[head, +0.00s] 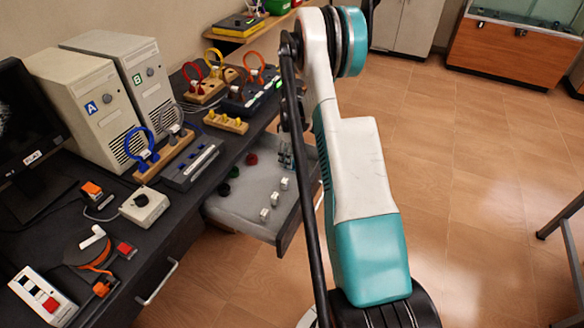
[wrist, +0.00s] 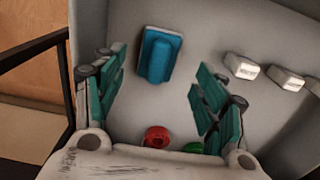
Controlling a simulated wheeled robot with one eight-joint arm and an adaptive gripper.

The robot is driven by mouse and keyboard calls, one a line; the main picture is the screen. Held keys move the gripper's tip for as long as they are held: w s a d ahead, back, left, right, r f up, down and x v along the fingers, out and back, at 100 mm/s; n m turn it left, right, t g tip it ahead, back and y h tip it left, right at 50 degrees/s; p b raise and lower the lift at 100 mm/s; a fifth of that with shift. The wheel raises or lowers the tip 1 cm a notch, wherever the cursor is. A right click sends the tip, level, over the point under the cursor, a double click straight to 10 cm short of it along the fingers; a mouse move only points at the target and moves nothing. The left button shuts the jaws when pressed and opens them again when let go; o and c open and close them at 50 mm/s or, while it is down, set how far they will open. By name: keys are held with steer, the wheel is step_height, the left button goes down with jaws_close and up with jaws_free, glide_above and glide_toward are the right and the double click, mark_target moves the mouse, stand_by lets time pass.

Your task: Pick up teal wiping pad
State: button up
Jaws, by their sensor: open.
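The teal wiping pad (wrist: 160,54) lies flat inside the open drawer, towards the top of the wrist view. It is a blue-teal block with a raised middle on a paler base. My gripper (wrist: 160,80) is open and empty, with its two teal-padded fingers spread to the left and right of the pad. The pad shows ahead of and between the fingertips, with clear space on both sides. In the head view, my gripper (head: 285,154) is over the drawer's far right part, partly behind my arm. I cannot make out the pad there.
The grey drawer (head: 238,207) is pulled out from the dark desk. Several white blocks (wrist: 242,67) lie right of the pad. A red round piece (wrist: 157,137) and a green one (wrist: 193,147) lie nearer the gripper's base. The drawer wall (wrist: 88,30) rises at left.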

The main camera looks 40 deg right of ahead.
step_height(320, 180, down, 4)
steer(key=shift+d+f+b, duration=0.1)
steer(key=shift+d+b, duration=0.05)
steer(key=shift+b, duration=0.7)
steer(key=c, duration=1.1)
steer(key=shift+r, duration=0.2)
step_height(320, 180, up, 20)
steer(key=p, duration=0.7)
steer(key=shift+f, duration=0.1)
